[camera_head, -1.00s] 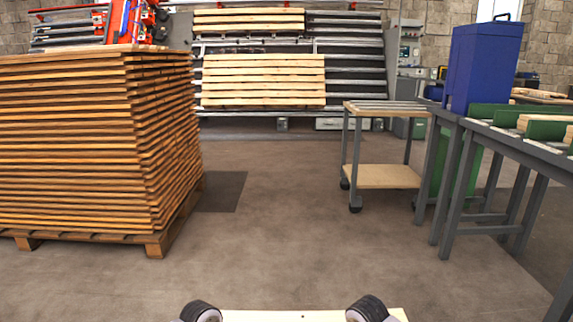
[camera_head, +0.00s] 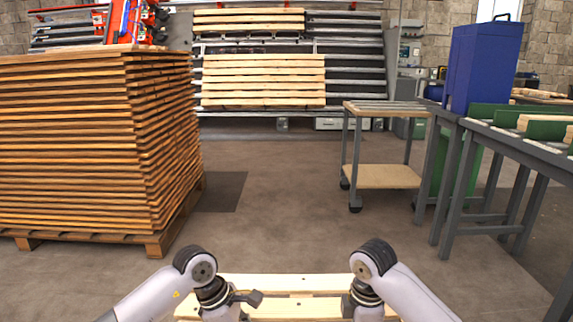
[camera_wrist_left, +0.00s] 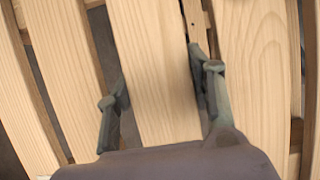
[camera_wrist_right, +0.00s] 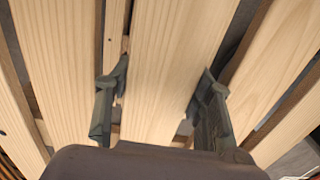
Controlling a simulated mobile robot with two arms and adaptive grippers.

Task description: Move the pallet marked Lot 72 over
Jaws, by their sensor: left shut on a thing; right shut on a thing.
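A pale wooden slatted pallet (camera_head: 300,283) is at the bottom centre of the head view, in front of me; its near part is cut off by the frame. My left gripper (camera_wrist_left: 160,82) is shut on one pallet slat, with a finger along each side of it. My right gripper (camera_wrist_right: 161,76) is likewise shut on a slat, one finger at each edge. In the head view both wrists are over the pallet's left and right sides, and the fingertips are hidden. No Lot 72 marking is readable in any view.
A tall stack of brown boards (camera_head: 75,150) on a wooden base stands at left. A grey cart (camera_head: 382,177) is right of centre, beside a grey workbench (camera_head: 450,190) with a blue box (camera_head: 485,65). A slatted rack (camera_head: 350,80) stands behind. The middle floor (camera_head: 280,205) is clear.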

